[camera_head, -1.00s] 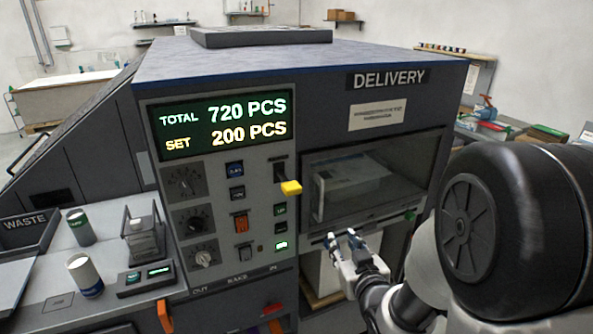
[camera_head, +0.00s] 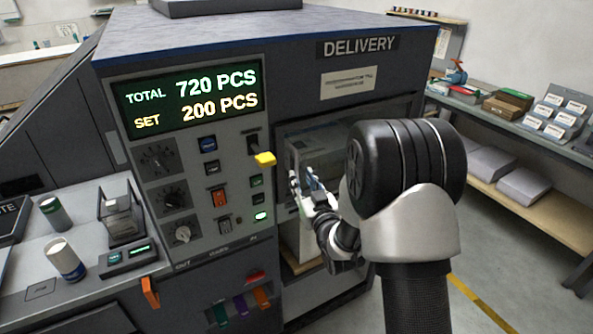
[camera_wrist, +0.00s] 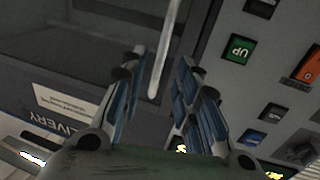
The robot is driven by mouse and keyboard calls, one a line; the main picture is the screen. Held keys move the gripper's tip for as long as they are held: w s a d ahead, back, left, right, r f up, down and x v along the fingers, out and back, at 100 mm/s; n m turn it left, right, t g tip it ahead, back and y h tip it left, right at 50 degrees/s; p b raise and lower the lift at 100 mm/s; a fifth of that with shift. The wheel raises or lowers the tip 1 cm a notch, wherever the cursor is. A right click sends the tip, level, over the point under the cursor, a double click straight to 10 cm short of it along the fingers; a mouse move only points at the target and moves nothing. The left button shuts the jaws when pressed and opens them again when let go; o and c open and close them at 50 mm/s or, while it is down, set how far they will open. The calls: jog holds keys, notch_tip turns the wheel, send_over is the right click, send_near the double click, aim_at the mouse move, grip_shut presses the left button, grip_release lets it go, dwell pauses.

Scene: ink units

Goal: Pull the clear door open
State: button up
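The clear door (camera_head: 322,138) covers the front of the delivery opening, below the DELIVERY sign (camera_head: 357,46). My arm hides its right and lower parts. It looks closed, but I cannot be sure. My gripper (camera_head: 301,181) is in front of the door's lower left part. In the wrist view my gripper (camera_wrist: 160,62) is open, its two blue-padded fingers apart. A pale thin bar (camera_wrist: 169,45) runs into the gap between them. It may be the door's handle or edge; I cannot tell whether a finger touches it.
The control panel (camera_head: 130,155) with a yellow-tipped lever (camera_head: 265,159) is close left of my gripper. A bench (camera_head: 470,103) with boxes and paper stacks stands at the right. The floor (camera_head: 505,290) in front of it is clear.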

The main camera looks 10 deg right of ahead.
aim_at(297, 171)
jog(key=w, duration=0.6)
jog(key=shift+a, duration=0.35)
jog(key=shift+s, duration=0.1)
jog(key=shift+c, duration=0.3)
grip_shut()
